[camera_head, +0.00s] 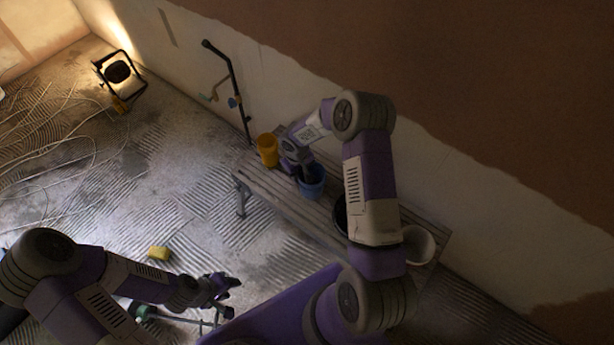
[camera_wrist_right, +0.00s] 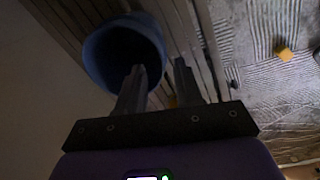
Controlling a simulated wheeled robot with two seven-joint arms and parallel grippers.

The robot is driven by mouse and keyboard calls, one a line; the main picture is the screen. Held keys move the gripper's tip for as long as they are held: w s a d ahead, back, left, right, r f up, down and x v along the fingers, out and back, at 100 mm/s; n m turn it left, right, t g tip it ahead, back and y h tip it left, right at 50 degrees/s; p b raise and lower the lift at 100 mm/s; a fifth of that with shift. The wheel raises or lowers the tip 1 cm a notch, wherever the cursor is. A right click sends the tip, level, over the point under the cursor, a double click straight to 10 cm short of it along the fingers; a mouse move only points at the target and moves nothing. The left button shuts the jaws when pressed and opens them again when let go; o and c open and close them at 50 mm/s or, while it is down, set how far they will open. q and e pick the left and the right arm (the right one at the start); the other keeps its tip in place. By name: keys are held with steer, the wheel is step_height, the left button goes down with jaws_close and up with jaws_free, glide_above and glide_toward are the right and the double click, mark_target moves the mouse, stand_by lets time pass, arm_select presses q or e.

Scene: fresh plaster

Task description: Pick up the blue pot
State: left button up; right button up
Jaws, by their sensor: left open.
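The blue pot (camera_head: 312,188) stands on a slatted wooden bench, partly hidden behind my right gripper. My right gripper (camera_head: 306,176) reaches down at its rim. In the right wrist view the blue pot (camera_wrist_right: 95,60) shows its open mouth. There the right gripper (camera_wrist_right: 160,70) is open, one finger over the pot's mouth and the other just outside its right rim. I cannot tell whether either finger touches the wall. My left gripper (camera_head: 232,284) is open and empty, low over the floor, well away from the pot.
The bench (camera_head: 290,218) runs along the wall. An orange-yellow pot (camera_head: 267,150) stands on it to the left; a black container (camera_head: 340,216) and a pale bucket (camera_head: 419,245) stand to the right. A pipe (camera_head: 236,90) rises behind. A yellow sponge (camera_head: 158,253) lies on the floor.

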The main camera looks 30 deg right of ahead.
steer(key=b, duration=0.2)
glide_above(302, 192)
step_height(302, 192, down, 7)
steer(key=shift+f, duration=0.1)
jaws_close()
